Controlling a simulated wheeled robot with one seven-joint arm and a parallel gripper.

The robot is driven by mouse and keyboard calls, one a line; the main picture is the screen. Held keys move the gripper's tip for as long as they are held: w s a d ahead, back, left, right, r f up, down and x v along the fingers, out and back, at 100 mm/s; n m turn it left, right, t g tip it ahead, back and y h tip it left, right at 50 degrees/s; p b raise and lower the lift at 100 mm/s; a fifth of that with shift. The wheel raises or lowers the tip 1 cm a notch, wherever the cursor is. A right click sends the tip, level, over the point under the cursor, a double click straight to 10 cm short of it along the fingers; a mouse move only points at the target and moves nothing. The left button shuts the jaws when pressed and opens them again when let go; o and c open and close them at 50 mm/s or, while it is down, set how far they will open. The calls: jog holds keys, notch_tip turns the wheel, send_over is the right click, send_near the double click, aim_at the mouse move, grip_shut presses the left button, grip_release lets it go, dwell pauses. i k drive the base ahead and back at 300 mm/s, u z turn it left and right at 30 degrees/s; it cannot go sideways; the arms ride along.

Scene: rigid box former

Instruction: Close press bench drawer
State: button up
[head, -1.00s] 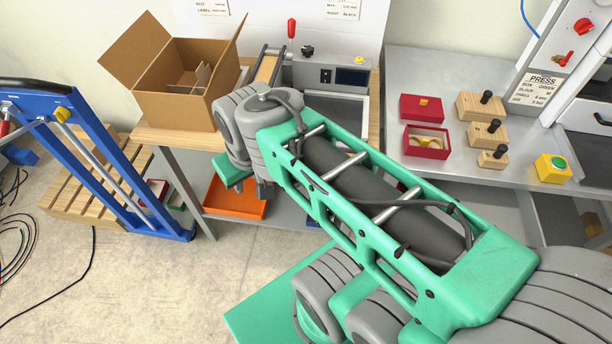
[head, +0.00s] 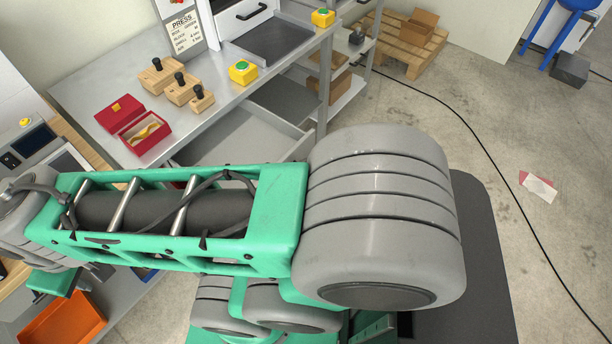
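The press bench (head: 80,85) is a grey metal table running across the upper left of the head view. Its grey drawer (head: 240,138) stands pulled out below the bench top, with its empty-looking inside showing. My arm hides the near part of the drawer, and I see no handle. My gripper (head: 52,284) is at the lower left, partly cut off and hidden by my own wrist, well to the left of the drawer and apart from it. Its fingers do not show clearly.
On the bench are a red box (head: 146,132), knobbed wooden blocks (head: 158,76) and a yellow button box (head: 243,72). An orange tray (head: 62,325) is at lower left. The floor at right is mostly clear, with a black cable (head: 500,175) and a pallet (head: 400,50) behind.

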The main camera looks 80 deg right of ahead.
aim_at(249, 133)
jog(key=z, duration=3.7)
jog(key=k, duration=0.8)
jog(key=u, duration=1.45)
jog(key=i, duration=0.45)
jog(key=z, duration=0.05)
